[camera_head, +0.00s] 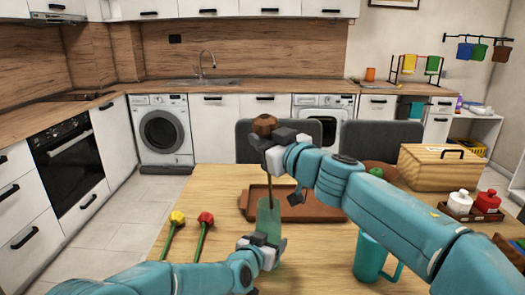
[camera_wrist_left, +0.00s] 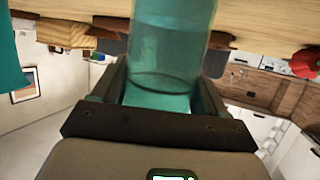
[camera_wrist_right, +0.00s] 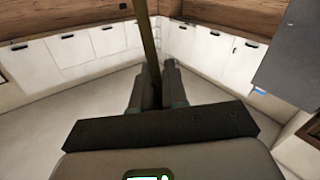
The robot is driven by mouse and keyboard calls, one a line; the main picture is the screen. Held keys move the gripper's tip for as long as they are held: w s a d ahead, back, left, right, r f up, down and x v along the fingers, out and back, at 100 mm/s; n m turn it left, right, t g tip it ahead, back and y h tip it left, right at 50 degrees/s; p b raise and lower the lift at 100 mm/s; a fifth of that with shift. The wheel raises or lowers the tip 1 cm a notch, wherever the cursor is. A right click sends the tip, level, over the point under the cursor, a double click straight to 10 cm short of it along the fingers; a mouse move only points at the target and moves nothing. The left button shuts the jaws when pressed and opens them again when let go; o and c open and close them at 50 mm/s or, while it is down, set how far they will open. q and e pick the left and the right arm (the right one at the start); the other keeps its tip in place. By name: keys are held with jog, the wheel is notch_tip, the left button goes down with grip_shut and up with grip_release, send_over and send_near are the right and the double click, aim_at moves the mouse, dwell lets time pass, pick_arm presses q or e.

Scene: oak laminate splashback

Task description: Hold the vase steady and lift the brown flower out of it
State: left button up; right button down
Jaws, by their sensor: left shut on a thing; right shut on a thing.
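The vase (camera_head: 268,222), a translucent green-teal cylinder, stands upright near the middle of the wooden table. My left gripper (camera_head: 264,250) is shut on its lower part; in the left wrist view the vase (camera_wrist_left: 170,45) sits between the fingers. The brown flower (camera_head: 264,124) has its head above the vase, beside my right gripper (camera_head: 276,150). That gripper is shut on its stem, which the right wrist view shows as a thin olive stem (camera_wrist_right: 148,45) between the fingers. The stem runs down toward the vase mouth; I cannot tell where its lower end is.
A yellow flower (camera_head: 177,218) and a red flower (camera_head: 206,219) lie left of the vase. A brown tray (camera_head: 315,210) is behind it. A teal mug (camera_head: 369,258) stands to the right, with a wooden box (camera_head: 445,166) farther back. Grey chairs stand beyond the table.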

aim_at(265, 114)
jog(key=shift+r, duration=3)
jog(key=shift+s+a+r, duration=0.1)
jog(key=shift+s+r, duration=0.15)
jog(key=shift+r, duration=0.55)
jog(key=shift+s+a+r, duration=0.1)
jog(key=shift+s+r, duration=0.15)
jog(key=shift+r, duration=0.55)
pick_arm(q)
jog(key=o, duration=1.2)
